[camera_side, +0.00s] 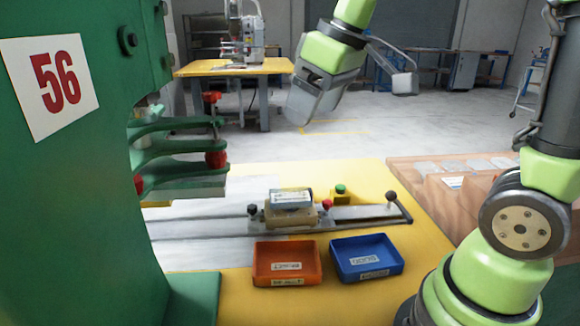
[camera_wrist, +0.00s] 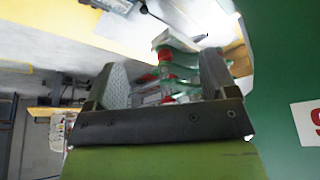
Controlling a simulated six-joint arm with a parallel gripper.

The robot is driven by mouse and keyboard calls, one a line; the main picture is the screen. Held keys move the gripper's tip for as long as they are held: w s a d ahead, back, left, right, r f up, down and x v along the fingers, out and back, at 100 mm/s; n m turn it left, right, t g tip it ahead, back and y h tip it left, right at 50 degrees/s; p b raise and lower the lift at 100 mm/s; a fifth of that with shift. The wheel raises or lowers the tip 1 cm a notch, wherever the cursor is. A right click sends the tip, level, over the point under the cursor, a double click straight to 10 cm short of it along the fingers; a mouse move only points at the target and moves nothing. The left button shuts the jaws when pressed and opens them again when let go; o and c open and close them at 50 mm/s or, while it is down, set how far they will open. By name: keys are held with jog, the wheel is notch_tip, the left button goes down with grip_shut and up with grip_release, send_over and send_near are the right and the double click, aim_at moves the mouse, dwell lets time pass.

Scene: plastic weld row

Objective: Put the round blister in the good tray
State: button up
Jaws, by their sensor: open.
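My gripper (camera_side: 345,85) is high above the work, apart from everything. In the wrist view its two grey fingers stand wide apart with nothing held between them (camera_wrist: 163,85). A small pack with a pale, bluish top (camera_side: 291,198) sits on a tan block (camera_side: 284,216) in the sliding fixture. I cannot make out a round blister for certain. A blue tray (camera_side: 367,258) and an orange tray (camera_side: 287,263) stand side by side in front of the fixture, both apparently empty. Their labels are too small to read surely.
The green press (camera_side: 70,180), marked 56, fills the left, with green plates and red knobs (camera_side: 180,150) reaching out beside the fixture. A lever with a dark knob (camera_side: 391,197) is at the fixture's right end. Flat clear packs (camera_side: 440,168) lie on the wooden table (camera_side: 405,178).

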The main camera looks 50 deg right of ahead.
jog(key=w+d+f+n+g, duration=0.2)
jog(key=w+d+f+n, duration=0.25)
jog(key=w+f, duration=0.3)
jog(key=n+g, duration=0.2)
jog(key=n, duration=0.1)
send_over(290, 199)
jog(key=shift+h, duration=0.4)
notch_tip(290, 199, down, 10)
jog(key=shift+r, duration=0.2)
jog(key=shift+d+f, duration=0.1)
jog(key=shift+f, duration=3.6)
jog(key=shift+c, duration=0.4)
jog(key=c, duration=0.5)
jog(key=shift+o, duration=0.2)
jog(key=shift+r, duration=2.3)
jog(key=shift+r, duration=2.5)
